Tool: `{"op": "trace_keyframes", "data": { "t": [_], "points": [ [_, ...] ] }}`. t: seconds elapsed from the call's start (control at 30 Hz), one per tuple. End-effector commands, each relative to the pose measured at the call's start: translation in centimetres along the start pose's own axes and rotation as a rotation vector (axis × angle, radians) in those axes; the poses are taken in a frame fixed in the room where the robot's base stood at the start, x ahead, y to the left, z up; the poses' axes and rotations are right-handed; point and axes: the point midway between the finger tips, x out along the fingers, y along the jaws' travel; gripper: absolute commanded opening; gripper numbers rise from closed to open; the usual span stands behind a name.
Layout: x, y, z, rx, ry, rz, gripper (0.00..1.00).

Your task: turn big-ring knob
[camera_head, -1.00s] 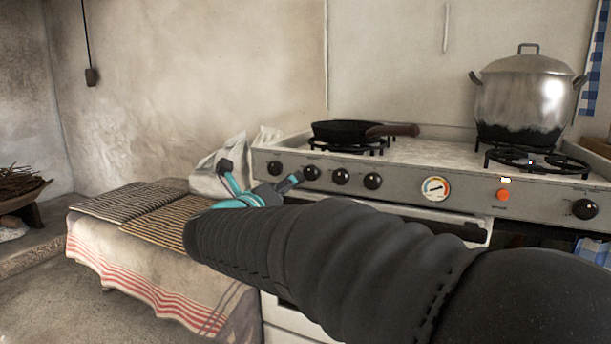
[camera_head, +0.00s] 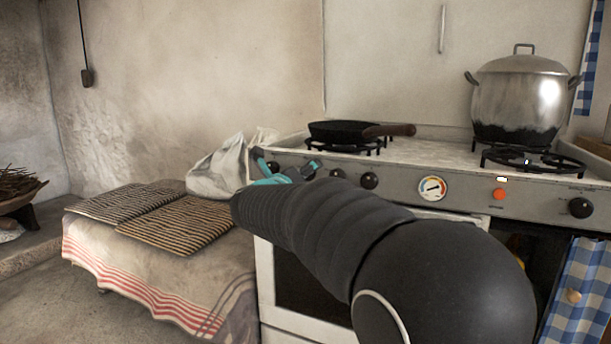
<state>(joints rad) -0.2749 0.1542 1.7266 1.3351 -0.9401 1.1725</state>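The stove's front panel (camera_head: 465,197) carries a row of black knobs at its left: a left-end knob (camera_head: 272,167), a knob (camera_head: 337,173) and another knob (camera_head: 369,180). A separate black knob (camera_head: 581,207) sits at the panel's right end. I cannot tell which is the big-ring knob; the markings are too small to read. My teal gripper (camera_head: 287,164) is open, its dark fingertips spread apart before the left part of the panel. The gripper and my arm hide part of the row there. I cannot tell whether a fingertip touches a knob.
A black pan (camera_head: 345,131) sits on the left burner, its handle pointing right. A large lidded pot (camera_head: 520,98) stands at the back right, behind an empty burner grate (camera_head: 535,162). A cloth-covered bench (camera_head: 150,262) with striped mats and a white bag (camera_head: 215,172) lie left.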

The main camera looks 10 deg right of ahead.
Motion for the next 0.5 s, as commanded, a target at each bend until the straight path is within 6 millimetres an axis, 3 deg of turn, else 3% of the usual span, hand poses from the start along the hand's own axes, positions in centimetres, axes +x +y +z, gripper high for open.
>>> {"op": "trace_keyframes", "data": {
  "t": [0.07,0.3,0.5],
  "points": [
    [-0.02,-0.01,0.01,0.000,0.000,0.000,0.65],
    [-0.03,-0.02,0.00,0.000,0.000,0.000,0.08],
    [-0.03,-0.05,0.02,-0.005,0.000,-0.001,0.05]
  ]
}}
